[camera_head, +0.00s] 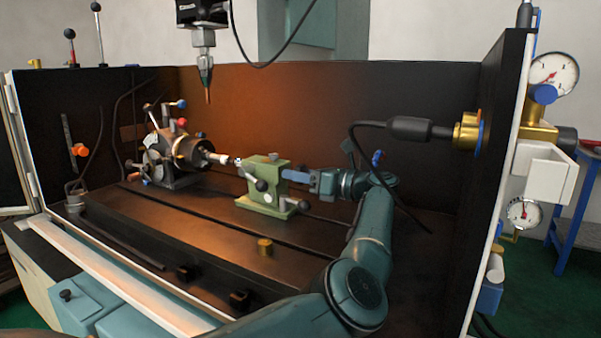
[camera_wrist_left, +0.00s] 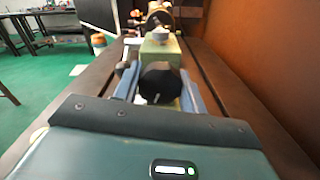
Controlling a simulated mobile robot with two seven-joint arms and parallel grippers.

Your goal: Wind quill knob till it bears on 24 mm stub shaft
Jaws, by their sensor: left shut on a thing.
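The green tailstock (camera_head: 264,184) stands on the dark slotted table, with a ball-ended lever at its front. The black quill knob (camera_wrist_left: 160,84) is at its near end in the left wrist view, with a white mark on its face. My left gripper (camera_head: 296,175) is shut on the knob, its blue fingers on either side of it; in the head view the fingers hide the knob. The pale stub shaft (camera_head: 218,158) sticks out of the chuck (camera_head: 190,151) toward the tailstock. Whether the quill tip touches the shaft is too small to tell. My right gripper is not in view.
A spindle with a pointed tool (camera_head: 206,75) hangs above the chuck. A brass plug (camera_head: 264,246) stands on the table in front of the tailstock. A black cable (camera_head: 365,128) droops from the right wall near my left arm. Dark walls enclose the table's back and right.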

